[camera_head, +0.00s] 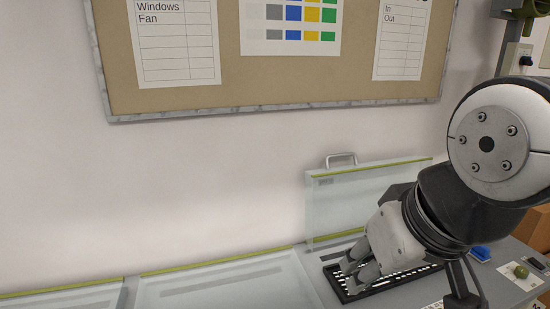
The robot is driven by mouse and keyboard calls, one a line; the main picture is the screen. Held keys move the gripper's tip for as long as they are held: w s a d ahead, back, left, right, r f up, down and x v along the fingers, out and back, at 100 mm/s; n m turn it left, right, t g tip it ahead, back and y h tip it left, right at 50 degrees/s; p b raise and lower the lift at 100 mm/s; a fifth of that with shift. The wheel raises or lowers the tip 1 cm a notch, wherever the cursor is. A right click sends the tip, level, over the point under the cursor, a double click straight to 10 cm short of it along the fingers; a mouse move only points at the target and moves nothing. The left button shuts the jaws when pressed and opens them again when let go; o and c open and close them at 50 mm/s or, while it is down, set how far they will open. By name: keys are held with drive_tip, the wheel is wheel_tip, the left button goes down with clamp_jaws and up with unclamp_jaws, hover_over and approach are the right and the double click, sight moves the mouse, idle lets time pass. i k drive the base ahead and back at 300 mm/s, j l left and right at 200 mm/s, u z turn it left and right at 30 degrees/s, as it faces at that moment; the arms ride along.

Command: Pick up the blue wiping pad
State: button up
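A small blue object (481,253), which looks like the blue wiping pad, lies on the grey worktop at the right, just beyond my arm. My gripper (352,275) points down and left over a black keyboard-like frame (333,273) with white keys. The gripper is to the left of the blue pad and apart from it. The two fingertips are small and partly overlap in this view, so their gap is unclear. I see no object held between them. My arm hides part of the worktop between the gripper and the pad.
A raised glass lid (340,205) with a metal handle stands behind the gripper. Lower glass covers (220,285) run to the left. An orange-brown box (537,228) is at the right edge.

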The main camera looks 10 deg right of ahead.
sight(480, 253)
drive_tip(key=z, duration=1.55)
drive_tip(key=i+l, duration=1)
drive_tip(key=l, duration=0.2)
drive_tip(key=i+l, duration=0.5)
